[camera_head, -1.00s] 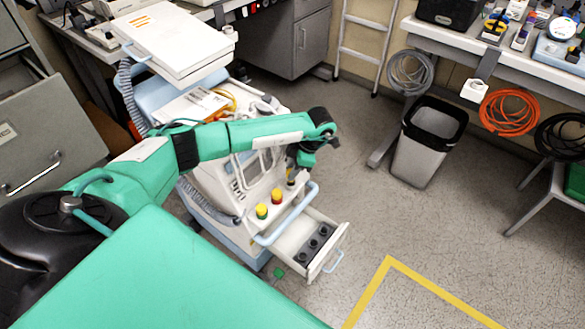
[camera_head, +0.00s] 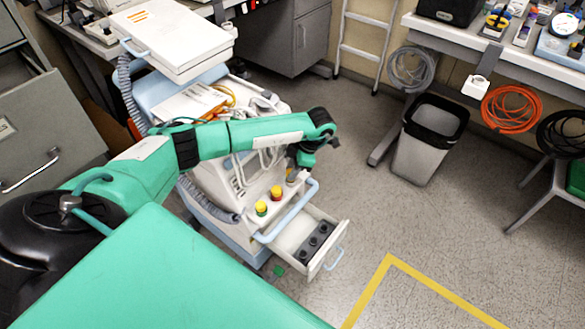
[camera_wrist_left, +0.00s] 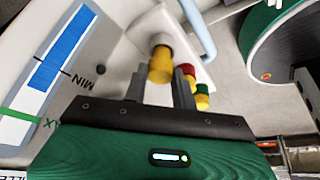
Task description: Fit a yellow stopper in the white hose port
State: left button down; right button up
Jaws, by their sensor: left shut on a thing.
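My left gripper (camera_wrist_left: 160,85) is shut on a yellow stopper (camera_wrist_left: 158,68) in the left wrist view. The stopper's far end meets a grey collar at the white hose port (camera_wrist_left: 151,27); I cannot tell how deeply it sits. In the head view the left gripper (camera_head: 300,163) is low over the machine's front ledge, by its right end. Two other yellow stoppers stand in a row there, one on a red port (camera_head: 276,193) and one on a green port (camera_head: 261,208). The fingers and arm partly hide the white port in the head view. My right gripper is not in view.
A light-blue handle rail (camera_head: 290,216) runs along the ledge's front edge. Below it, an open white drawer (camera_head: 338,240) holds a dark block with round sockets (camera_head: 316,243). A small green piece (camera_head: 279,271) lies on the floor. Floor to the right is clear up to the bin (camera_head: 420,157).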

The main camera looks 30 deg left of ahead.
pick_arm(q)
jog(key=shift+f+b, duration=0.5)
jog(key=shift+f, duration=0.3)
jog(key=c, duration=1.1)
grip_release()
jog(key=shift+o, duration=0.2)
